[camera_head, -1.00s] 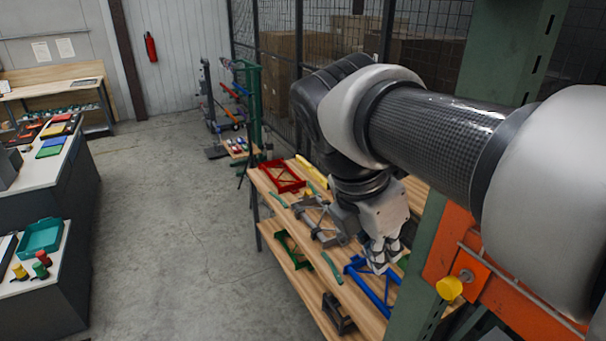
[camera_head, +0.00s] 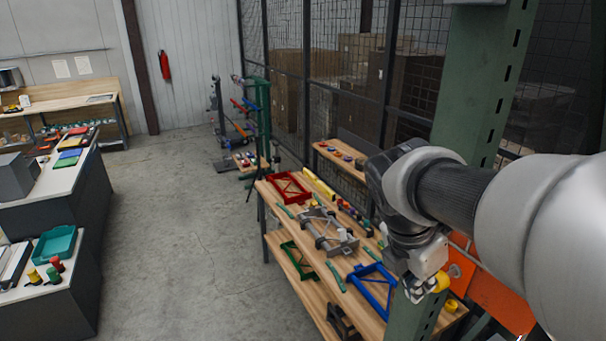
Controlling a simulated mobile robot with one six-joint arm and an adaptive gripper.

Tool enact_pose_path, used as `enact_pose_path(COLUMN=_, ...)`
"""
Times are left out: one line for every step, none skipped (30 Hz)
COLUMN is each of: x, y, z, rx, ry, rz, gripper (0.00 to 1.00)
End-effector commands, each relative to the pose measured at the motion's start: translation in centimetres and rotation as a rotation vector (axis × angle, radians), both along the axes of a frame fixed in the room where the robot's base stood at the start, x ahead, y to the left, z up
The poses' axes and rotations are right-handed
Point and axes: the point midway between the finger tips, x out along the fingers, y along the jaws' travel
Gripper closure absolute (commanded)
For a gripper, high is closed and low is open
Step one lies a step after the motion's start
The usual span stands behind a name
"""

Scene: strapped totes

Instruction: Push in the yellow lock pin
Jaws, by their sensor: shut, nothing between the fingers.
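The yellow lock pin (camera_head: 442,282) shows as a round yellow head on the orange bracket (camera_head: 490,293), beside the green upright post (camera_head: 482,90). My gripper (camera_head: 417,296) is shut and empty, pointing down just left of the pin head. The gripper body partly covers the pin, and whether they touch cannot be told. The pin's shaft and its hole are hidden.
A wooden workbench (camera_head: 303,262) beneath the arm holds a red frame (camera_head: 289,187), a blue frame (camera_head: 376,284) and grey parts. A wire mesh fence (camera_head: 345,105) stands behind. The concrete floor (camera_head: 180,235) to the left is open.

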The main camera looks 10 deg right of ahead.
Motion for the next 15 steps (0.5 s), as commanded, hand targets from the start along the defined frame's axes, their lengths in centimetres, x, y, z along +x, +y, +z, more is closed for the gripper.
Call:
enact_pose_path(x=0.0, y=0.0, z=0.0, rx=0.000, ry=0.000, rz=0.000, gripper=1.00)
enact_pose_path(x=0.0, y=0.0, z=0.0, rx=0.000, ry=0.000, rz=0.000, gripper=1.00)
enact_pose_path(x=0.0, y=0.0, z=0.0, rx=0.000, ry=0.000, rz=0.000, gripper=1.00)
enact_pose_path(x=0.0, y=0.0, z=0.0, rx=0.000, ry=0.000, rz=0.000, gripper=1.00)
enact_pose_path(x=0.0, y=0.0, z=0.0, rx=0.000, ry=0.000, rz=0.000, gripper=1.00)
enact_pose_path(x=0.0, y=-0.1, z=0.0, rx=0.000, ry=0.001, rz=0.000, gripper=1.00)
enact_pose_path(x=0.1, y=-0.3, z=0.1, rx=-0.001, ry=0.001, rz=-0.002, gripper=1.00)
enact_pose_path(x=0.2, y=-0.7, z=0.1, rx=0.000, ry=0.002, rz=-0.003, gripper=1.00)
enact_pose_path(x=0.5, y=-1.2, z=0.2, rx=0.000, ry=0.002, rz=-0.004, gripper=1.00)
enact_pose_path(x=0.6, y=-1.8, z=0.2, rx=0.000, ry=0.002, rz=-0.006, gripper=1.00)
enact_pose_path(x=0.8, y=-2.2, z=0.2, rx=0.000, ry=0.002, rz=-0.005, gripper=1.00)
enact_pose_path(x=1.0, y=-2.8, z=0.2, rx=0.000, ry=0.002, rz=-0.005, gripper=1.00)
enact_pose_path(x=1.1, y=-3.2, z=0.2, rx=0.000, ry=0.002, rz=-0.005, gripper=1.00)
enact_pose_path(x=1.2, y=-3.5, z=0.2, rx=0.000, ry=0.003, rz=-0.004, gripper=1.00)
enact_pose_path(x=1.3, y=-3.7, z=0.1, rx=0.001, ry=0.001, rz=-0.003, gripper=1.00)
